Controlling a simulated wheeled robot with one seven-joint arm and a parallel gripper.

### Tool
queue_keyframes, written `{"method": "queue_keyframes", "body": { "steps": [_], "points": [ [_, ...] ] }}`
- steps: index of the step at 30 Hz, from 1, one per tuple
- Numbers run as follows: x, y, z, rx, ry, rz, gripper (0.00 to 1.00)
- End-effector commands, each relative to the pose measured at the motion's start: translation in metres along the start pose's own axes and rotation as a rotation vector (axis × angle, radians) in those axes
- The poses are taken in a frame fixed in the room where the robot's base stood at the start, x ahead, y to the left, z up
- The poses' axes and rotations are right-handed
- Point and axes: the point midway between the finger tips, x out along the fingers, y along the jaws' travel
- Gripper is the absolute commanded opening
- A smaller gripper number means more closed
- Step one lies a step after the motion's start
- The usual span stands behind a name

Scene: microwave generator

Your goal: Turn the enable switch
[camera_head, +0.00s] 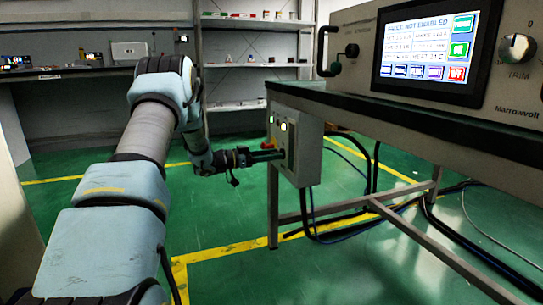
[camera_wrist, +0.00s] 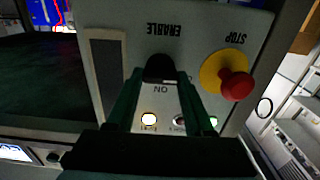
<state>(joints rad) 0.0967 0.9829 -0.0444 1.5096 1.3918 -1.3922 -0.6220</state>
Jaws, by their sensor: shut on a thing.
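The enable switch (camera_wrist: 160,66) is a black knob on a grey panel, below the upside-down word ENABLE in the wrist view. An upside-down ON label is close to it. My gripper (camera_wrist: 158,76) has its two green fingers on either side of the knob and is shut on it. The fingers hide parts of the knob, so its exact angle is hard to read. In the head view my gripper (camera_head: 272,156) reaches the front of the grey control box (camera_head: 306,150), and the switch itself is hidden there.
A red stop button (camera_wrist: 236,85) on a yellow ring sits close beside the right finger. A lit yellow-white lamp (camera_wrist: 148,119) and a green lamp (camera_wrist: 213,121) are on the panel. The generator's screen (camera_head: 430,45) reads NOT ENABLED. Cables hang under the bench (camera_head: 400,115).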

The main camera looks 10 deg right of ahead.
Motion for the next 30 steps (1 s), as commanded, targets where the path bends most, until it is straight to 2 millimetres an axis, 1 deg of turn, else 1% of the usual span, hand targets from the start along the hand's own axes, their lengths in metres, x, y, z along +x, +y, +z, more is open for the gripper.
{"method": "queue_keyframes", "body": {
  "steps": [5,11,30],
  "points": [
    [-0.0005,0.0002,0.0005,0.043,-0.001,0.0,0.0],
    [-0.0006,0.0005,0.0006,0.161,-0.001,-0.001,0.0],
    [-0.0007,0.0026,0.0038,0.758,-0.002,0.001,0.0]
  ]
}}
